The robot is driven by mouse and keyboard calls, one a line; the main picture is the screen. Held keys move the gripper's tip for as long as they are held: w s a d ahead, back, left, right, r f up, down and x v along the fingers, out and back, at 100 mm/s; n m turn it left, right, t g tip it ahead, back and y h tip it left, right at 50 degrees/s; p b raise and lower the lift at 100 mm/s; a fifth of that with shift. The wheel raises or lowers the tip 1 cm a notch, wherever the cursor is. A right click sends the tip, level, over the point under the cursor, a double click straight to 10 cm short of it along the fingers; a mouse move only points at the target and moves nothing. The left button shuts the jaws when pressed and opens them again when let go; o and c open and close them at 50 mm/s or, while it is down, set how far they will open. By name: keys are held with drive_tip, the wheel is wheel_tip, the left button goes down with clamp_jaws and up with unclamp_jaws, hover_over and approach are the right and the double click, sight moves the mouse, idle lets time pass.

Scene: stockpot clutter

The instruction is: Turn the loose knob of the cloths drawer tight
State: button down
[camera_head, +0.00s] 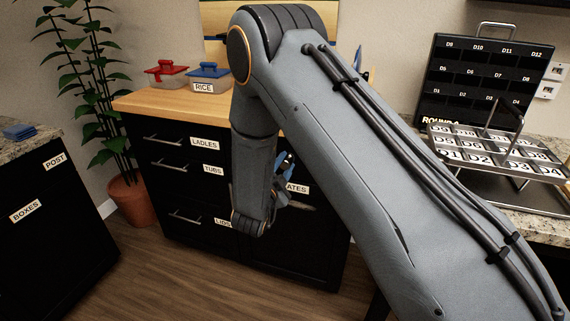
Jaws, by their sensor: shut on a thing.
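My gripper (284,168) is partly in view at the front of the black drawer cabinet (185,195), beside my forearm. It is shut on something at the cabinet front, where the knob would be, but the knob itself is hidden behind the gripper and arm. No label reading cloths shows; my arm covers much of the right half of the cabinet. A label ending in "ATES" (297,188) shows just right of the gripper.
Drawers marked LADLES (205,144), TUBS (213,170) and one partly covered label have bar handles. Red-lidded (166,73) and blue-lidded (208,77) containers stand on the wooden top (135,101). A plant (130,200) stands left. A rack (505,150) is right. Floor in front is clear.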

drive_tip(key=shift+m+b, duration=0.35)
drive_tip(key=shift+m, duration=0.55)
drive_tip(key=c, duration=1.7)
unclamp_jaws()
drive_tip(key=shift+m, duration=0.4)
drive_tip(key=o, duration=0.4)
drive_tip(key=shift+s, duration=0.1)
